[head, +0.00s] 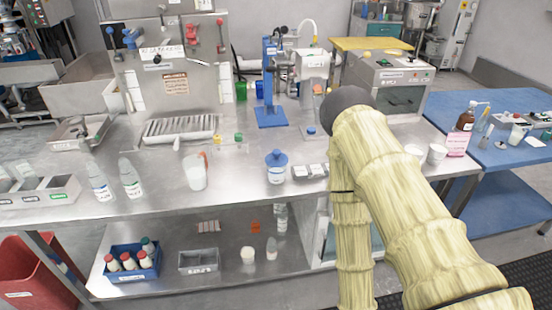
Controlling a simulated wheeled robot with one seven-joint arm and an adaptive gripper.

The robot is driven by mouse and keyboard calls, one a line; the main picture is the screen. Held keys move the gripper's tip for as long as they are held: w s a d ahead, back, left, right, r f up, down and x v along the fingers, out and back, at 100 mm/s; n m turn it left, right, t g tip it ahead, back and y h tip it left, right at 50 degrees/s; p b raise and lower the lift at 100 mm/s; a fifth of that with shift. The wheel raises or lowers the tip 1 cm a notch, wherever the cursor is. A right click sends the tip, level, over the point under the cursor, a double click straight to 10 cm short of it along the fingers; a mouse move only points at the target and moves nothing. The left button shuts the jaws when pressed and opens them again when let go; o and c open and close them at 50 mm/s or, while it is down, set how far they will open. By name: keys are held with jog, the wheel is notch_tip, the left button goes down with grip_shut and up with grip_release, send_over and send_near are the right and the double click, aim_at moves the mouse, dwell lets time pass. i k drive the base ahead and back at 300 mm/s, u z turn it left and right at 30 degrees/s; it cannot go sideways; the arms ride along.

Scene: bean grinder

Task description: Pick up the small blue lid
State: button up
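A small blue lid-like piece (311,130) is on the steel table, just in front of the grey machine on the right of the blue stand. It is small in the picture, and I cannot tell whether it lies on the table or caps something low. A white jar with a blue top (276,168) stands nearer the table's front edge, to the left of it. My gripper is out of the picture. My pale yellow arm rises from the lower right, bends beside the blue piece, and runs down past the bottom edge.
White cups (436,154) are right of my arm. The lower shelf holds a blue crate (132,272). Bare tabletop lies between jug and jar.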

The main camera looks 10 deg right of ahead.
aim_at(277, 160)
jog(key=u, duration=0.3)
jog(key=k, duration=0.5)
jog(key=u, duration=0.85)
jog(key=i, duration=0.8)
jog(key=z, duration=0.7)
